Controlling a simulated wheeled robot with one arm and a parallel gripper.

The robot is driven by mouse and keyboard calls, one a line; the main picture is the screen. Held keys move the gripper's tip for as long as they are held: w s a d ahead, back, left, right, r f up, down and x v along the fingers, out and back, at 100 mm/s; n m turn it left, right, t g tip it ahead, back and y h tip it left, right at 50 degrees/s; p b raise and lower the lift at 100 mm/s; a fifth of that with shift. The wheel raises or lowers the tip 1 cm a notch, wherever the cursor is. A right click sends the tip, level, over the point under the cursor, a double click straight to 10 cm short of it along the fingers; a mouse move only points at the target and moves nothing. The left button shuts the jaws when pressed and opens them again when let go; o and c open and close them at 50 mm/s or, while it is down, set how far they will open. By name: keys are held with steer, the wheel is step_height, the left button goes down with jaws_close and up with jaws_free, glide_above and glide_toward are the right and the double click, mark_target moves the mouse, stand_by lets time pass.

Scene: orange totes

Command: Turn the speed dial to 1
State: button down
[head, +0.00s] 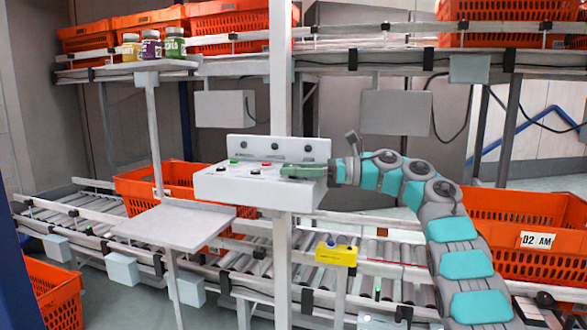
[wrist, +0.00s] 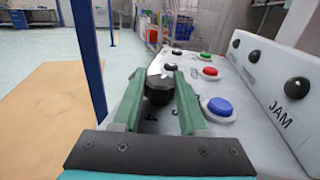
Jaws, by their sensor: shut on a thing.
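The white control box (head: 235,188) stands on a post in the middle of the head view. My gripper (head: 303,171) reaches it from the right, low over its top face. In the wrist view my gripper (wrist: 160,82) has its two green fingers on either side of a black dial (wrist: 158,92), shut on it. Marks on the panel near the dial are mostly hidden by the fingers, so I cannot read the dial's setting. The dial is hidden behind the fingers in the head view.
Blue (wrist: 220,107), red (wrist: 210,72) and green (wrist: 177,53) buttons sit close by the dial. A raised back plate (wrist: 275,85) marked JAM stands to the right. Orange totes (head: 535,235) and roller conveyors surround the post.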

steer(key=shift+r, duration=0.1)
steer(key=shift+c, duration=2.2)
jaws_free()
steer(key=shift+d, duration=0.1)
steer(key=d, duration=0.7)
steer(key=shift+d, duration=0.3)
